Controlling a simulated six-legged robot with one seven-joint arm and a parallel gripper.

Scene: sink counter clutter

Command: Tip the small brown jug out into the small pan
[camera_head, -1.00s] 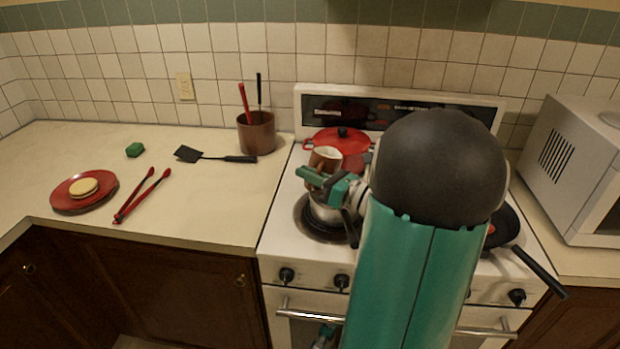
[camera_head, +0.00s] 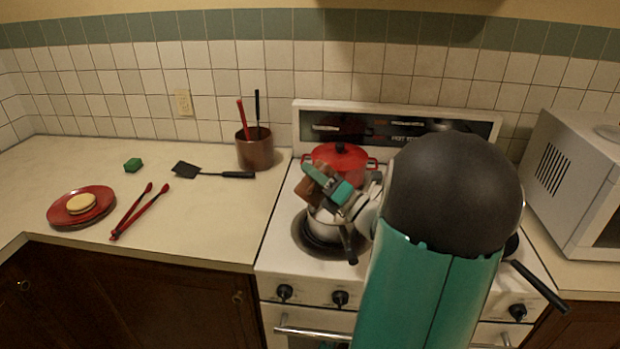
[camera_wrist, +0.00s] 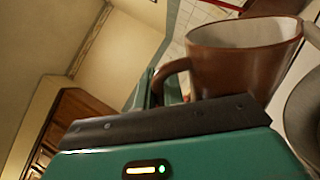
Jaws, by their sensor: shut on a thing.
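The small brown jug (camera_head: 310,191) is held above the front left of the stove, tilted, with its pale inside hidden in the head view. In the wrist view the jug (camera_wrist: 245,70) shows its pale inside and its handle, which is at the jaws. My gripper (camera_head: 328,186) is shut on the jug. The small pan (camera_head: 323,231) is silvery with a dark handle and stands on the front left burner, just below the jug. Its top is partly hidden by my gripper. Whether anything leaves the jug cannot be seen.
A red lidded pot (camera_head: 341,157) stands behind the jug. A dark frying pan's handle (camera_head: 540,286) sticks out at the stove's right front, its bowl mostly hidden by my arm. A copper utensil pot (camera_head: 255,150) and a black spatula (camera_head: 212,172) are on the left counter.

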